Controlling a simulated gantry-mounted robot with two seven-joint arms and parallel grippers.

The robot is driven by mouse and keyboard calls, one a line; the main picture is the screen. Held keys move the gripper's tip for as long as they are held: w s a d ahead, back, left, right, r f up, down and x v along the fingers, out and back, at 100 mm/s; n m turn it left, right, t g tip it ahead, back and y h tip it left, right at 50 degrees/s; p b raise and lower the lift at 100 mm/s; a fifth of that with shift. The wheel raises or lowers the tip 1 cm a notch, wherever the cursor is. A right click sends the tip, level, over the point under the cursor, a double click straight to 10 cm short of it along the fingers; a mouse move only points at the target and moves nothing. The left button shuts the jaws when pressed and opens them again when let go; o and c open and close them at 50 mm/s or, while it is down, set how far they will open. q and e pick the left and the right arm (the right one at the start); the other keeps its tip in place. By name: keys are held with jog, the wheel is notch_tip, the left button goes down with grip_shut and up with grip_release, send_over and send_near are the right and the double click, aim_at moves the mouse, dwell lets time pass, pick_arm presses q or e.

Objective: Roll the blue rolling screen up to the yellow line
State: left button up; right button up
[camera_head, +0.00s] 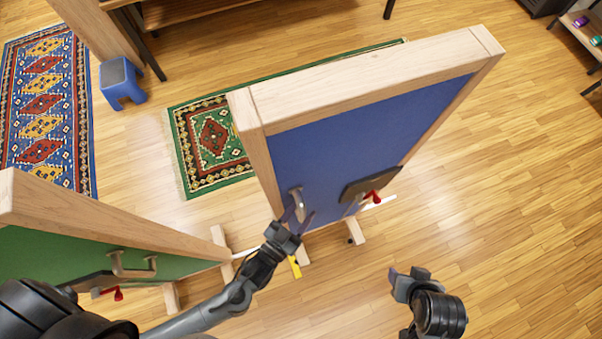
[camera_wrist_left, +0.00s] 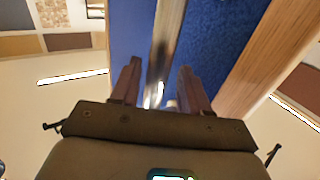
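The blue rolling screen (camera_head: 355,130) stands upright in a wooden frame at the centre of the head view. A metal handle (camera_head: 297,200) is on its near face, with a dark ledge and red lever (camera_head: 372,196) to the right. My left gripper (camera_head: 298,217) is at this handle. In the left wrist view its two fingers (camera_wrist_left: 160,88) are apart, with the handle bar (camera_wrist_left: 168,35) between them and gaps on both sides. A short yellow strip (camera_head: 295,267) shows on the floor by the screen's left foot. My right gripper (camera_head: 408,272) is away from the screen; its opening is unclear.
A green screen (camera_head: 75,245) with a handle stands at lower left. White strips (camera_head: 380,202) lie on the floor. A green rug (camera_head: 195,165) lies behind the blue screen, with a blue stool (camera_head: 122,82) at upper left.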

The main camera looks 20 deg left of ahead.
pick_arm(q)
jog(key=shift+s, duration=0.1)
jog(key=b+v, duration=0.1)
jog(key=v, duration=0.9)
jog(key=shift+s, duration=0.3)
